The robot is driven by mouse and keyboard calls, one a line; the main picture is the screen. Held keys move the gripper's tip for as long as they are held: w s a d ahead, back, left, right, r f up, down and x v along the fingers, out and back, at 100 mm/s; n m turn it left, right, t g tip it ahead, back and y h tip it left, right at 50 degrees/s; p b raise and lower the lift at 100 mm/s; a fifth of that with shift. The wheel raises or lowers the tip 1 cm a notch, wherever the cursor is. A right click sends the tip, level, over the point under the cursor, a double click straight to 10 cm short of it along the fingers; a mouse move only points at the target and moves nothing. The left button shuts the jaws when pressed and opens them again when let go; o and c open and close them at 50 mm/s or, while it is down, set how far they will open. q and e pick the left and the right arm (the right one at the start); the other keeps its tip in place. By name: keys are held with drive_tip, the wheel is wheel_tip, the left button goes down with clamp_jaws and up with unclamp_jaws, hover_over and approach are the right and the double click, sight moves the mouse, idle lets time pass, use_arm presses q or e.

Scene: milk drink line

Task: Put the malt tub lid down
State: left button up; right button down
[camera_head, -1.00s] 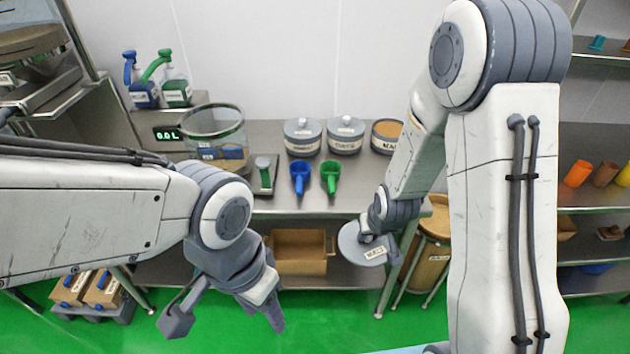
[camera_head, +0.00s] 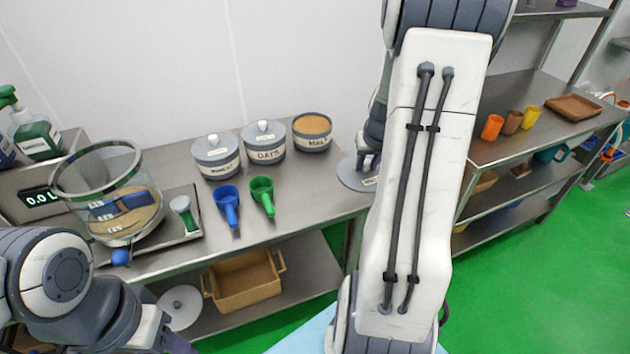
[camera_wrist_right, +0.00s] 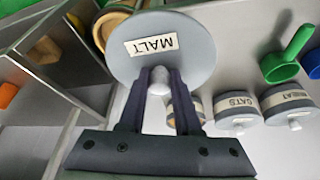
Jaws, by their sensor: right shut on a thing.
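The malt tub lid (camera_wrist_right: 185,62) is a grey disc with a MALT label and a pale knob. My right gripper (camera_wrist_right: 158,82) is shut on its knob in the right wrist view. In the head view the lid (camera_head: 352,178) shows beside the counter's right end, partly hidden by my right arm; my right gripper (camera_head: 368,162) is above it. The malt tub (camera_head: 312,133) stands open on the counter, filled with tan powder. Only part of my left gripper shows at the lower left; its fingertips are out of the picture.
Two lidded tubs, one the oats tub (camera_head: 264,145), stand left of the malt tub. A blue scoop (camera_head: 228,205) and a green scoop (camera_head: 262,195) lie in front. The counter (camera_head: 325,185) is bare before the malt tub. A shelf unit (camera_head: 505,140) with cups stands right.

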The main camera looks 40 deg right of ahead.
drive_tip(key=shift+w+d, duration=0.2)
drive_tip(key=w+a+f+p, duration=0.1)
drive_tip(key=w+f+p, duration=0.1)
drive_tip(key=w, duration=0.1)
drive_tip(key=w+a+f+p, duration=0.2)
drive_tip(key=w+p, duration=0.1)
drive_tip(key=w+a+f+p, duration=0.1)
drive_tip(key=w+f+p, duration=0.1)
drive_tip(key=w, duration=0.1)
drive_tip(key=shift+w+a+p, duration=0.3)
drive_tip(key=shift+w+p, duration=0.05)
drive_tip(key=shift+w+a+f, duration=0.1)
drive_tip(key=shift+w+f, duration=0.1)
drive_tip(key=shift+w, duration=0.05)
drive_tip(key=shift+w+f, duration=0.1)
drive_tip(key=shift+f, duration=0.1)
wheel_tip(320, 180, down, 4)
drive_tip(key=b, duration=0.3)
drive_tip(key=shift+f+b, duration=0.2)
drive_tip(key=shift+b, duration=0.2)
drive_tip(key=c, duration=0.6)
unclamp_jaws()
drive_tip(key=shift+r, duration=0.1)
